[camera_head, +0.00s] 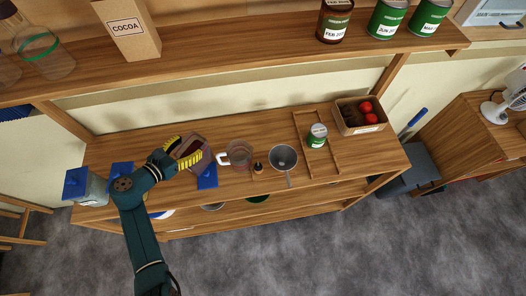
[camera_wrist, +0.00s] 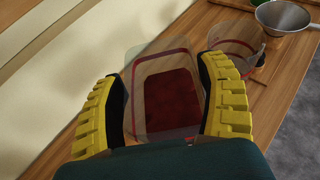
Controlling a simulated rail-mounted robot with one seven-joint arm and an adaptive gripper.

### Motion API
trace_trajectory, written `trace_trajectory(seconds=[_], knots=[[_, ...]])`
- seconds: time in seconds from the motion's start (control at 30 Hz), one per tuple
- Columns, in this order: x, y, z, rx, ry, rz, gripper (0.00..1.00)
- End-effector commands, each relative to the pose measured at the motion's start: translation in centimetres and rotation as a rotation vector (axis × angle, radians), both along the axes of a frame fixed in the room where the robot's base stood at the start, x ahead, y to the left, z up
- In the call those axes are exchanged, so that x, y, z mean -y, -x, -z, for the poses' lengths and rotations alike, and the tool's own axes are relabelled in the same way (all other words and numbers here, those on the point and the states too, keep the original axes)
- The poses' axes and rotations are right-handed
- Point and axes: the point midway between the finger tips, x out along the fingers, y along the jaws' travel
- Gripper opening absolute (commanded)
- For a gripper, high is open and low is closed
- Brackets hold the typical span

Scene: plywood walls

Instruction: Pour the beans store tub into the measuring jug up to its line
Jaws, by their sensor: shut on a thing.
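My gripper (camera_head: 188,151) is shut on the clear beans store tub (camera_head: 197,143), with its yellow-ridged fingers (camera_wrist: 163,75) on either side. In the wrist view the tub (camera_wrist: 138,62) is open at the top, has a red-edged rim and holds dark red beans. How far it tilts is hard to tell. The clear measuring jug (camera_head: 239,154), with a pale handle towards the tub, stands on the wooden counter just right of my gripper. In the wrist view the jug (camera_wrist: 236,42) shows a red line; I see no beans in it.
A blue lid (camera_head: 207,178) lies below the tub. A blue-lidded tub (camera_head: 88,188) stands at the left end. A shelf (camera_head: 230,58) overhangs behind.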

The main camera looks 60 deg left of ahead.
Motion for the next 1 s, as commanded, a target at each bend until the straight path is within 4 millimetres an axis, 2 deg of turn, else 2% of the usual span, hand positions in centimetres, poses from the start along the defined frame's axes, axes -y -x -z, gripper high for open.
trace_trajectory(seconds=[0.43, 1.0], knots=[[-0.1, 0.0, -0.6, -0.016, -0.018, 0.002, 0.37], [1.6, -2.6, -2.4, -0.232, -0.164, 0.003, 0.37]])
